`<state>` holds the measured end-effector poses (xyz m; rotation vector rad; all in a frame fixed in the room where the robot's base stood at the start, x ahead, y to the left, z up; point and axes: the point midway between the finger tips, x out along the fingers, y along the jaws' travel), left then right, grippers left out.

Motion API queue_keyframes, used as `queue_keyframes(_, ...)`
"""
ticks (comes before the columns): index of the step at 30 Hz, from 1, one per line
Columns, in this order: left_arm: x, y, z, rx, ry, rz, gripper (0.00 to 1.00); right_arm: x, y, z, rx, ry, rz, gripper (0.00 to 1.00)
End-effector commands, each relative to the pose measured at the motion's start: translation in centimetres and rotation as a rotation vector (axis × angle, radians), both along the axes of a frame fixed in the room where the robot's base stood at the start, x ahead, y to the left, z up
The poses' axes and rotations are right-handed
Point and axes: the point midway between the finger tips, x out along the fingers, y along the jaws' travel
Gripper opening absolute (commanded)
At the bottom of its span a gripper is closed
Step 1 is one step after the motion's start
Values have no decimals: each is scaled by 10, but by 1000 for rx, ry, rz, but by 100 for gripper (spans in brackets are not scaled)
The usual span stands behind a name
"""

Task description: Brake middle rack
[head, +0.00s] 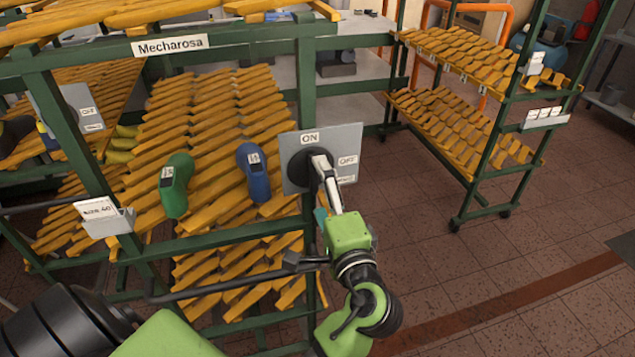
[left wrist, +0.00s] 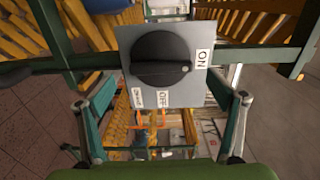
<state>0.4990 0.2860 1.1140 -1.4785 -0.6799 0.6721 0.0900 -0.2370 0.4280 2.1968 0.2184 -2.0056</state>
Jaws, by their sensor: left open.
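The middle rack, with green posts (head: 306,75) and yellow slatted shelves, carries a "Mecharosa" sign. A grey brake plate (head: 350,137) marked ON and OFF sits at its right front post. Its round black knob (head: 300,168) is partly covered by my gripper in the head view. In the left wrist view the knob (left wrist: 160,58) is whole, and its pale dot lies on the side of the ON label. My left gripper (left wrist: 164,103) is open, its teal-padded fingers apart on both sides below the knob, holding nothing. My right gripper is not in view.
A green shoe last (head: 176,185) and a blue one (head: 252,172) stand on the rack. Another grey plate (head: 80,108) reading OFF is on the left. A wheeled rack (head: 480,190) stands at the right, with open tiled floor before it.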

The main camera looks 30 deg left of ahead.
Motion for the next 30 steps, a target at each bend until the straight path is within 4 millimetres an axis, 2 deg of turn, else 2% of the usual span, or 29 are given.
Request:
queue_keyframes(6, -23, -27, -1, -2, 2, -1, 86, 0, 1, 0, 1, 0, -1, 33)
queue_keyframes(11, -31, -35, 0, -1, 1, 1, 86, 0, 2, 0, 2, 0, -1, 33)
queue_keyframes(26, -31, -36, 0, -1, 0, 0, 86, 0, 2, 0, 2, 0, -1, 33)
queue_keyframes(29, -25, -39, -10, -3, 17, -19, 86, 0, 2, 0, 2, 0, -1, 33)
queue_keyframes(30, -20, -43, -20, -6, 34, -38, 86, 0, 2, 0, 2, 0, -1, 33)
